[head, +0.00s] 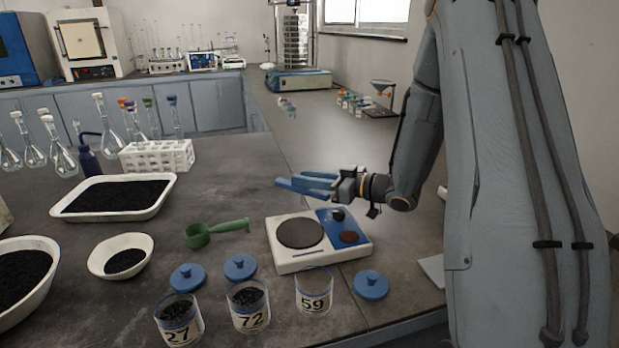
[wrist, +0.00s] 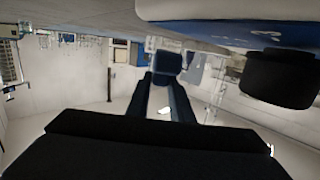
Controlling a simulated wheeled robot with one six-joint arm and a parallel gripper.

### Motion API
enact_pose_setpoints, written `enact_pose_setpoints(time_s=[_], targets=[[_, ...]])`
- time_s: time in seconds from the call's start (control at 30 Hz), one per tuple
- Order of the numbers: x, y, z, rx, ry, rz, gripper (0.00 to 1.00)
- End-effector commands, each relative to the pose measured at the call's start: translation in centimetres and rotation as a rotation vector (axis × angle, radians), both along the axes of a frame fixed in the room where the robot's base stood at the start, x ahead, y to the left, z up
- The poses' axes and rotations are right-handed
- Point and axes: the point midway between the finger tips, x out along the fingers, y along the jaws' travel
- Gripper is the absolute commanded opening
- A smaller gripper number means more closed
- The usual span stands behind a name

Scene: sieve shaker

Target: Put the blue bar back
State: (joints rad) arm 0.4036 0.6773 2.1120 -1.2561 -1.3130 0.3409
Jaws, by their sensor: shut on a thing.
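My gripper (head: 312,181) is above the bench, just behind and above the white and blue plate device, with its fingers pointing left. It is shut on the blue bar (head: 291,186), which lies across the fingertips in the air. In the wrist view the blue bar (wrist: 167,62) shows as a small dark blue block between the ends of my two fingers (wrist: 166,78). The rest of the bar is hidden there. A stack of metal sieves (head: 298,38) stands on a shaker with a blue-green base (head: 298,81) at the back.
The plate device (head: 283,256) stands below my gripper; its dark knob (wrist: 278,80) looms close in the wrist view. Numbered jars (head: 249,308), blue lids (head: 371,285), a green scoop (head: 215,232) and a white rack (head: 157,156) are nearby. The right bench strip (head: 310,125) is mostly clear.

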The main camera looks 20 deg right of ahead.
Motion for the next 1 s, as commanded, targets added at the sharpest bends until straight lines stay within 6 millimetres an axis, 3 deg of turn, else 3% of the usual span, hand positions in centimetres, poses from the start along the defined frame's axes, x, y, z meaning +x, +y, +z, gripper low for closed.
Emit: enact_pose_setpoints(time_s=[0.3, 0.33, 0.43, 0.73, 0.87, 1.0], targets=[[0.0, 0.0, -0.6, 0.001, -0.001, 0.000, 0.00], [0.0, 0.0, -0.6, 0.001, 0.001, 0.000, 0.23], [0.0, 0.0, -0.6, 0.001, 0.001, 0.000, 0.39], [0.0, 0.0, -0.5, 0.000, 0.000, 0.000, 0.39], [0.0, 0.0, 0.5, -0.001, -0.002, 0.000, 0.39], [-1.4, -1.6, 0.9, 0.001, 0.001, -0.004, 0.39]])
